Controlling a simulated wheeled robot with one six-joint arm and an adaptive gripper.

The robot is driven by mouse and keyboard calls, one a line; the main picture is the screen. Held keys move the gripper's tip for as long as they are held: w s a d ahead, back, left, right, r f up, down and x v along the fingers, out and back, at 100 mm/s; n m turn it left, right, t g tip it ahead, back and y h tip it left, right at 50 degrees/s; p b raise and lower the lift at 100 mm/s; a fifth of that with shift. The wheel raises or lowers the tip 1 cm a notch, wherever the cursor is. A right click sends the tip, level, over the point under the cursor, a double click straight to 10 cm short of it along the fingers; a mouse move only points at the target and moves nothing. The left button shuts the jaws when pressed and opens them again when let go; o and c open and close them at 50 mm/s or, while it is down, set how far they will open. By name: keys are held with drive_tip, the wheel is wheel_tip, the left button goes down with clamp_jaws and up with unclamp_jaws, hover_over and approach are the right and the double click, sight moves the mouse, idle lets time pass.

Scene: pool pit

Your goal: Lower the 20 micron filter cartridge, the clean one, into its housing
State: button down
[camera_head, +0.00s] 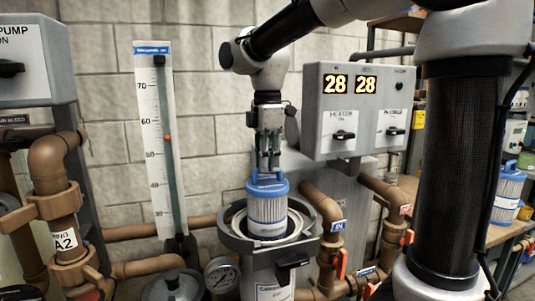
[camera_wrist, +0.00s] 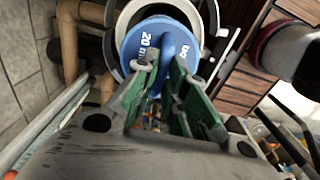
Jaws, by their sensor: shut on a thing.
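The 20 micron filter cartridge (camera_head: 267,211) has a white pleated body and a blue top with a loop handle. In the wrist view its blue cap (camera_wrist: 147,42) shows a white "20". My gripper (camera_head: 268,166) is shut on the handle from above; its green-padded fingers also show in the wrist view (camera_wrist: 166,68). The cartridge hangs upright at the open mouth of the grey round housing (camera_head: 231,238). I cannot tell how far its lower end is inside. The housing's rim also shows behind the cap in the wrist view (camera_wrist: 118,18).
Another blue-topped cartridge (camera_head: 508,192) stands on the bench at the right. Brown pipes (camera_head: 325,205) with red-handled valves run close beside the housing. A pressure gauge (camera_head: 222,274) is at its front left. A grey control box (camera_head: 357,110) hangs behind, near my arm.

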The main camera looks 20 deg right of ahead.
sight(267, 182)
drive_tip(key=shift+f, duration=8.2)
drive_tip(key=c, duration=1.4)
unclamp_jaws()
drive_tip(key=shift+o, duration=0.2)
drive_tip(key=shift+r, duration=6)
